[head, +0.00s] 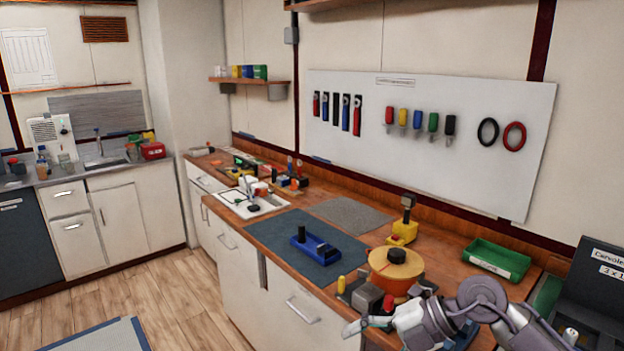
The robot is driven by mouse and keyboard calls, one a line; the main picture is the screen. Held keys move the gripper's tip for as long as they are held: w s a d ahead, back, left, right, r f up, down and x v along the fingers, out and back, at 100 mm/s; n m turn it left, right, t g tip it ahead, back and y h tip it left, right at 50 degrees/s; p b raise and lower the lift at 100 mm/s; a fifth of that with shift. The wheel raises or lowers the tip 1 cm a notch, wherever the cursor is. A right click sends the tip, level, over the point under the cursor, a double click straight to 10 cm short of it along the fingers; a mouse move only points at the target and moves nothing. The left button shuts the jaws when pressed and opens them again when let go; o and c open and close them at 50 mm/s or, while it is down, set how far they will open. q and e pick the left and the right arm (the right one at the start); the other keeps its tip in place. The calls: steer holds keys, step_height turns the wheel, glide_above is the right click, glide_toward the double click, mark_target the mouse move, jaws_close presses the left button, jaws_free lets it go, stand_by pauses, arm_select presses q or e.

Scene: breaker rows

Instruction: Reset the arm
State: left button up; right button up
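My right arm comes in from the lower right, over the front right part of the wooden bench. Its gripper (352,328) points left, close to the bench's front edge and beside small grey and red items. The fingers are small and partly merged with the clutter, so I cannot tell whether they are open or shut. I see nothing clearly held in it. My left arm and gripper are not in view.
The wooden bench (345,275) carries a blue mat (270,232) with a blue tool (315,246), an orange round spool (395,268), a yellow-based tool (403,232) and a green tray (497,260). A black case (590,285) stands at right.

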steer(key=s+a+r+t+y, duration=0.2)
steer(key=a+r+y, duration=0.4)
steer(key=a, duration=0.1)
steer(key=w+d+r+m+t+y, duration=0.15)
steer(key=d+r+m+t, duration=0.3)
steer(key=m+t, duration=0.7)
steer(key=d+f+m+t+h, duration=0.2)
steer(key=d+f+m+h, duration=1.1)
steer(key=m+h, duration=0.4)
steer(key=s+f+g, duration=0.7)
steer(key=s+f, duration=0.2)
steer(key=s, duration=0.3)
steer(key=s+f+g, duration=0.6)
steer(key=s+f, duration=0.4)
steer(key=s, duration=0.2)
step_height(320, 180, down, 24)
steer(key=g, duration=0.2)
steer(key=s+d+f, duration=0.2)
steer(key=s+f, duration=0.7)
steer(key=s+d+f+h, duration=0.1)
steer(key=s+f, duration=0.8)
steer(key=shift+d+g, duration=0.35)
steer(key=shift+d, duration=0.05)
